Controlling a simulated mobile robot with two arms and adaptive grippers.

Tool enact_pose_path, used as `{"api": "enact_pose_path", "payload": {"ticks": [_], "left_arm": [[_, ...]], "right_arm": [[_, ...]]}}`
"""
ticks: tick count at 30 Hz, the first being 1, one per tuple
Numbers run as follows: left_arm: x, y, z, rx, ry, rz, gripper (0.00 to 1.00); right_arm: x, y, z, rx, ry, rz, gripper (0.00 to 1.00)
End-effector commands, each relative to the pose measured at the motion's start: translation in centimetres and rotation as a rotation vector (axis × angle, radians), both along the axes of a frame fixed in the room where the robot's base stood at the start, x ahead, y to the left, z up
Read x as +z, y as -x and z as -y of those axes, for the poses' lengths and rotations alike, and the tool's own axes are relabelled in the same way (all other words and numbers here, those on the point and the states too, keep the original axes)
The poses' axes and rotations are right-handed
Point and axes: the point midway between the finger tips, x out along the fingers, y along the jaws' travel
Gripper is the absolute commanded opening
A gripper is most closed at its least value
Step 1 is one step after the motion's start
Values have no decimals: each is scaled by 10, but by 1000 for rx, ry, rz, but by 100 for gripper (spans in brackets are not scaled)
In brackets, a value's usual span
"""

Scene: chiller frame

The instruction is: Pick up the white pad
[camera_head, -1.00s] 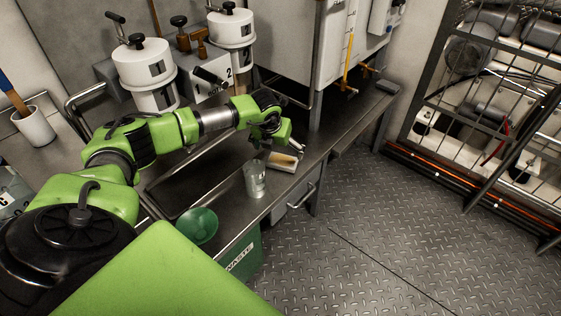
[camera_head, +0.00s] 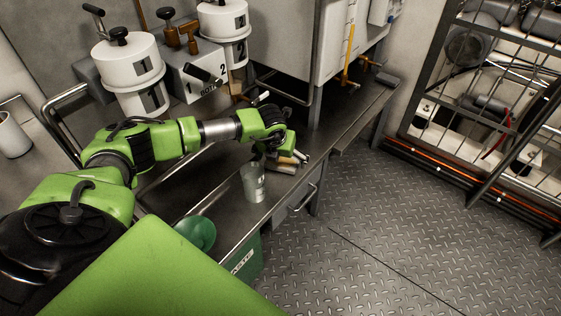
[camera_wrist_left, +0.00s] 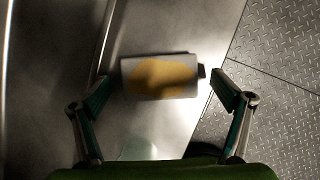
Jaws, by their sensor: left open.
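The white pad (camera_wrist_left: 129,72), with a large yellow-orange patch on its face, lies on the metal counter near its front edge. In the head view the pad (camera_head: 284,169) is partly hidden under my left gripper (camera_head: 290,156). In the left wrist view my left gripper (camera_wrist_left: 161,84) is open and empty. Its two fingers stand on either side of the pad, with a gap on both sides, above the counter. My right gripper is not in view.
A clear glass (camera_head: 253,183) stands on the counter just left of the pad. A green bowl (camera_head: 196,233) is farther left. White numbered canisters (camera_head: 131,68) stand behind my arm. The counter (camera_head: 345,115) to the right is mostly clear.

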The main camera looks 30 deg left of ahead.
Motion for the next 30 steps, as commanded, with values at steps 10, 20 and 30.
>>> {"api": "enact_pose_path", "payload": {"ticks": [10,20,30], "left_arm": [[0,0,-1,0,-1,0,51],[20,-1,-1,1,-1,3,51],[85,0,-1,1,0,2,51]], "right_arm": [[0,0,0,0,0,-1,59],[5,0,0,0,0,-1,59],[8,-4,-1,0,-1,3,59]]}}
